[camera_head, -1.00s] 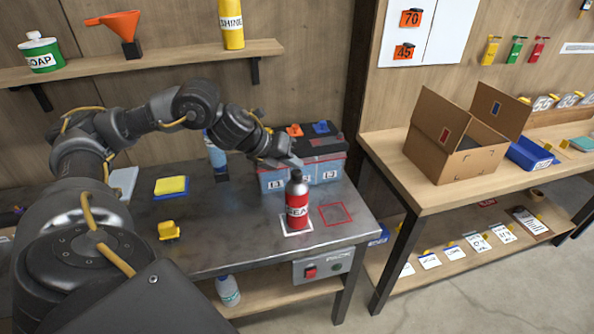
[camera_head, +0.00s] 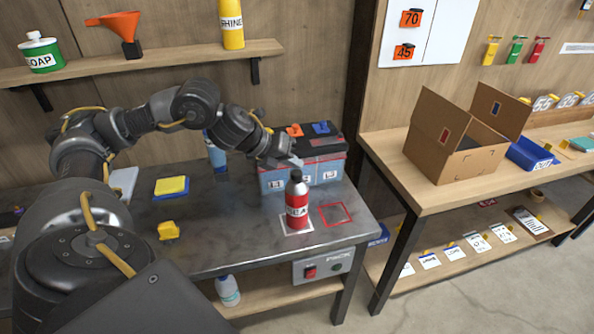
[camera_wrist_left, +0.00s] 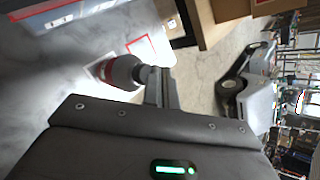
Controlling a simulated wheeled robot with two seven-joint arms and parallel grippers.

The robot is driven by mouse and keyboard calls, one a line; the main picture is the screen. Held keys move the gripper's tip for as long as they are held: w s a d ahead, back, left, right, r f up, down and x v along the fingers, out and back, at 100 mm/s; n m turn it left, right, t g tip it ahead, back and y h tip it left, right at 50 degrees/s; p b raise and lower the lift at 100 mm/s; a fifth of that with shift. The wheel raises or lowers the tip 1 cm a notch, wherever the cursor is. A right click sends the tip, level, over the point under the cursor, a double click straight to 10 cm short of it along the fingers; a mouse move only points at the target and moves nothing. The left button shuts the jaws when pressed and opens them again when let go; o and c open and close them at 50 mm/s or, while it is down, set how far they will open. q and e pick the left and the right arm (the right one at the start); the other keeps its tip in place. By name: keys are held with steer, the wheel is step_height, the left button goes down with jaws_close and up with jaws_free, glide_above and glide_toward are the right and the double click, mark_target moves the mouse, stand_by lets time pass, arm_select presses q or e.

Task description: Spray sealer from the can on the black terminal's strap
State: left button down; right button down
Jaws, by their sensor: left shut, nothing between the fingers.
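In the left wrist view the can (camera_wrist_left: 122,74) shows beside the fingers. My left gripper (camera_head: 292,161) is shut and empty, just behind and above the can's top; I cannot tell whether it touches. It also shows in the left wrist view (camera_wrist_left: 162,88). The battery (camera_head: 326,170) stands behind the can, with an orange piece (camera_head: 294,130) and a blue piece (camera_head: 321,127) on top. I cannot make out the black terminal's strap. My right gripper is out of view.
A red outlined square (camera_head: 335,214) is bare, right of the can. A yellow-and-blue sponge (camera_head: 171,186) and a yellow piece (camera_head: 169,231) lie on the bench's left. A blue bottle (camera_head: 217,157) stands left of the battery. A cardboard box (camera_head: 460,150) sits on the right table.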

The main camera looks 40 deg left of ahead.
mark_target(293, 173)
arm_select(q)
steer(key=shift+f+b, duration=0.4)
steer(key=shift+f, duration=0.15)
stand_by(0.4)
steer(key=shift+r+p, duration=0.45)
steer(key=shift+r, duration=0.1)
step_height(293, 173, up, 6)
steer(key=p, duration=0.5)
steer(key=shift+p, duration=0.3)
stand_by(0.7)
